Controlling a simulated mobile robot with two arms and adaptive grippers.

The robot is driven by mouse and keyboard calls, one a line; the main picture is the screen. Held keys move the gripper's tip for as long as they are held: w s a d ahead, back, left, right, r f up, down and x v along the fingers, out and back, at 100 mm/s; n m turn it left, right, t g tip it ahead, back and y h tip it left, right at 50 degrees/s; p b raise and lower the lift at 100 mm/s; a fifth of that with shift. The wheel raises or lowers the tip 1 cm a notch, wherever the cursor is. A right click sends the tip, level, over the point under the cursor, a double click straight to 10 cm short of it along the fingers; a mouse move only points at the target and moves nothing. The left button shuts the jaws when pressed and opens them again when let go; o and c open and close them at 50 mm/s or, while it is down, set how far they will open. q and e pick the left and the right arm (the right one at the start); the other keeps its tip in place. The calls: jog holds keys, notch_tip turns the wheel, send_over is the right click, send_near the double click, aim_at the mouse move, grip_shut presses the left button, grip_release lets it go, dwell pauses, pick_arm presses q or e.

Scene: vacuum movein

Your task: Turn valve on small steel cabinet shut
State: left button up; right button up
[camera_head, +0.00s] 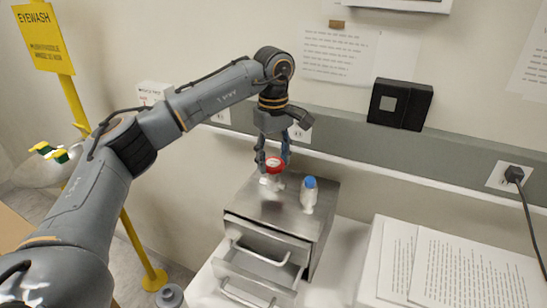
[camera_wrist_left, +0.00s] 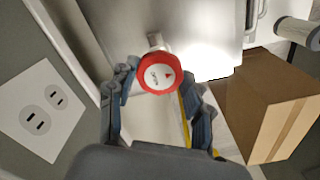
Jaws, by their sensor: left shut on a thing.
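The small steel cabinet (camera_head: 252,207) stands against the wall. The valve (camera_head: 275,164) with the red round handle stands on its top at the back. My left gripper (camera_head: 273,160) comes down from above with one finger on each side of the red handle and is shut on it. In the left wrist view the red handle (camera_wrist_left: 158,74), with a white centre and a red arrow mark, sits between the fingers of the left gripper (camera_wrist_left: 160,88). My right gripper is not in view.
A white valve with a blue cap (camera_head: 309,193) stands close to the right on the cabinet top. The drawer fronts with handles (camera_head: 262,256) face forward. Papers (camera_head: 455,270) lie at the right. A yellow eyewash stand (camera_head: 140,248) is at the left. A cardboard box shows in the wrist view (camera_wrist_left: 278,112).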

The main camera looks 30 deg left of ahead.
aim_at(274, 162)
pick_arm(q)
jog(key=shift+f, duration=0.1)
jog(key=o, duration=1.1)
jog(key=shift+o, duration=0.2)
notch_tip(274, 162, up, 12)
